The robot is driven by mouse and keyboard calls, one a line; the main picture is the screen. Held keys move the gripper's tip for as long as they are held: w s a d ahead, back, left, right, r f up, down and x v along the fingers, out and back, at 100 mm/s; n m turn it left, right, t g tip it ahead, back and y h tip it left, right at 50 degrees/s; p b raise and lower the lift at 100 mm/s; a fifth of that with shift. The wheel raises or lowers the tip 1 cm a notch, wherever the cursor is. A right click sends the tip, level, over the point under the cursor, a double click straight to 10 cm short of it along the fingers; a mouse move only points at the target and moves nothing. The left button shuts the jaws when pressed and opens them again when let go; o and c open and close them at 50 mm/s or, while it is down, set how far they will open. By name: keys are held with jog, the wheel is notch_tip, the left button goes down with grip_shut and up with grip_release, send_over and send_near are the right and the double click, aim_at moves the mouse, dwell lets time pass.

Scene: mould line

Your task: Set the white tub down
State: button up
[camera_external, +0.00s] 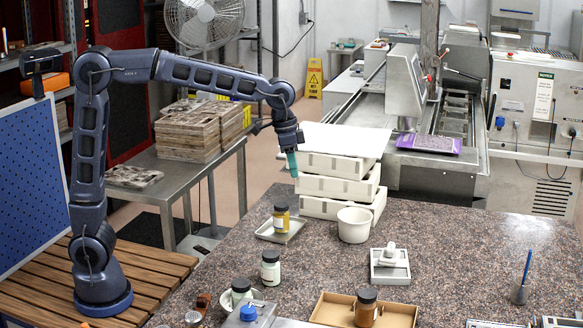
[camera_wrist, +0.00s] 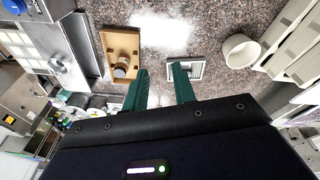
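The white tub (camera_external: 354,225) stands upright on the speckled stone counter (camera_external: 440,215), just in front of the stacked white moulds. It looks empty in the wrist view (camera_wrist: 241,51), where it lies at the upper right, apart from the fingers. My gripper (camera_external: 292,166) is raised above the counter, left of the tub and higher than it, with green fingers pointing down. In the wrist view my gripper (camera_wrist: 161,72) has its two fingers apart with nothing between them.
White moulds (camera_external: 338,187) are stacked behind the tub. A jar (camera_external: 281,219) stands on a small tray to its left. A square white frame (camera_external: 389,265) with a white piece lies to the right. A cardboard tray (camera_external: 335,309) holding a brown jar is nearer. The counter's right middle is clear.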

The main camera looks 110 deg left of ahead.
jog(key=s+d+r+m, duration=0.1)
jog(key=s+d+r, duration=0.1)
jog(key=s+d, duration=0.8)
jog(key=s+d+f+m+t, duration=0.1)
jog(key=s+d+f, duration=0.3)
jog(key=s+d, duration=0.3)
jog(key=s+d+f+m+t, duration=0.1)
jog(key=s+d+f, duration=0.3)
jog(key=s, duration=1.1)
jog(key=d+m, duration=0.1)
jog(key=d, duration=0.2)
jog(key=shift+s+d+f, duration=0.15)
jog(key=shift+d+f, duration=0.15)
jog(key=shift+d, duration=0.1)
